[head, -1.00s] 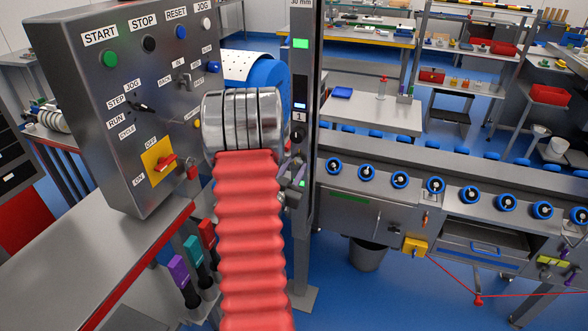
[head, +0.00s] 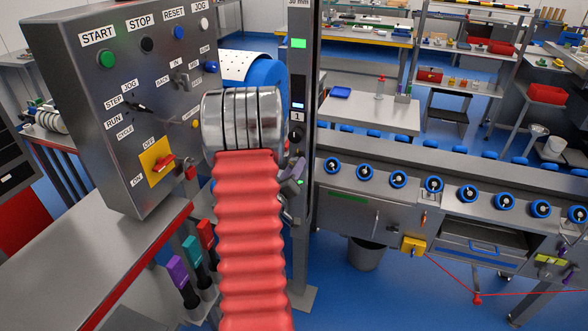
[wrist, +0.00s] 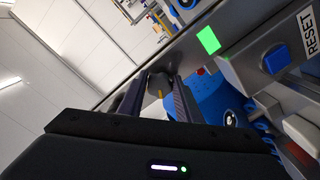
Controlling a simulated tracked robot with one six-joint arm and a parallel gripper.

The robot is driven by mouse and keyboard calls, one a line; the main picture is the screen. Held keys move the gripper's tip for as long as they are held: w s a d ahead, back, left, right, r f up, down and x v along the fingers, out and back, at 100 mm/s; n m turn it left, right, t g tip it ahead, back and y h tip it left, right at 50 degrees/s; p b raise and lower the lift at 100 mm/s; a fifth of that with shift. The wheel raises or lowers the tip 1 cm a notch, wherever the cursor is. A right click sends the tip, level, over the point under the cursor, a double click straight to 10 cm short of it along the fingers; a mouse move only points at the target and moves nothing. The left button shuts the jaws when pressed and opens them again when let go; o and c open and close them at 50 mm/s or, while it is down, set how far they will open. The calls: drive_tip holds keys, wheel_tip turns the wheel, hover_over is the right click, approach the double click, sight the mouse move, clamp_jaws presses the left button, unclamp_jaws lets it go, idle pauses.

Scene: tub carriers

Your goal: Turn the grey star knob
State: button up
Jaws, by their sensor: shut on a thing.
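The grey star knob (wrist: 158,84) shows in the wrist view between the two dark fingers of my gripper (wrist: 156,92). The fingers are shut on its sides, and a small yellowish mark shows on it. Its outline is partly covered by the fingers. In the head view my gripper (head: 292,171) is at the grey upright column, with purple-grey fingers just right of my red arm sleeve. The knob cannot be made out there; my arm and gripper cover that spot.
A control box (head: 95,95) with buttons, switches and a yellow-plated red switch stands at the left. A black knob (head: 297,133) sits on the column (head: 300,75) above my gripper. A bench with blue-ringed dials (head: 398,179) runs right. Coloured lever handles (head: 192,248) stand below left.

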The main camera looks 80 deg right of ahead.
drive_tip(key=n, duration=0.3)
drive_tip(key=shift+n, duration=0.3)
idle(0.4)
drive_tip(key=o, duration=1)
drive_tip(key=shift+o, duration=0.2)
drive_tip(key=shift+a, duration=0.1)
